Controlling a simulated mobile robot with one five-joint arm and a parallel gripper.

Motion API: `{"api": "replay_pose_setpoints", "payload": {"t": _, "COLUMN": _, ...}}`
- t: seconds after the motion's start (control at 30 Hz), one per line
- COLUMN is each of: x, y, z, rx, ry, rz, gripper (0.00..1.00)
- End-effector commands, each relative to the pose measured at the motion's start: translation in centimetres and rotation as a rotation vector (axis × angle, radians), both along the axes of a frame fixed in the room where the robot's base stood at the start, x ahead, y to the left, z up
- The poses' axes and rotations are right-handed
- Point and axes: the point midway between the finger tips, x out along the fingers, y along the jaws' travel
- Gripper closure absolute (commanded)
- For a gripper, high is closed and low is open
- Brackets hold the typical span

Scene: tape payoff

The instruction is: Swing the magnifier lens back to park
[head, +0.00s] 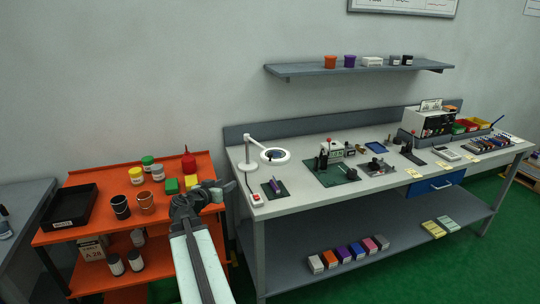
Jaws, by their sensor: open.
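The magnifier lens (276,155) is a white ring with dark glass, near the left end of the grey workbench (310,193). It hangs out to the right on a white jointed arm, whose post (248,151) stands at the bench's back left. My gripper (228,188) is open, with nothing seen between its fingers. It is left of the bench, in front of the orange cart's right end, apart from the lens. The fingers are small and partly merge with the wrist in this view.
The orange cart (84,227) carries a black tray (69,206), cups, jars and a red bottle (188,163). A red-switched box (257,200) and a dark pad (274,189) lie on the bench near the lens. A green mat (331,176) with fixtures lies to the right. A wall shelf (300,69) is above.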

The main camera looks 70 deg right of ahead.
Motion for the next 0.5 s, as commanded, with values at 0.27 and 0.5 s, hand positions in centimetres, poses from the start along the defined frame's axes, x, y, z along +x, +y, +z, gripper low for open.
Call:
{"api": "replay_pose_setpoints", "payload": {"t": 0.27, "x": -10.6, "y": -8.9, "z": 6.0, "rx": -0.268, "ry": -0.095, "rz": -0.071, "gripper": 0.58}}
{"api": "replay_pose_setpoints", "payload": {"t": 0.5, "x": -10.9, "y": -9.6, "z": 6.3, "rx": -0.279, "ry": -0.099, "rz": -0.069, "gripper": 0.58}}
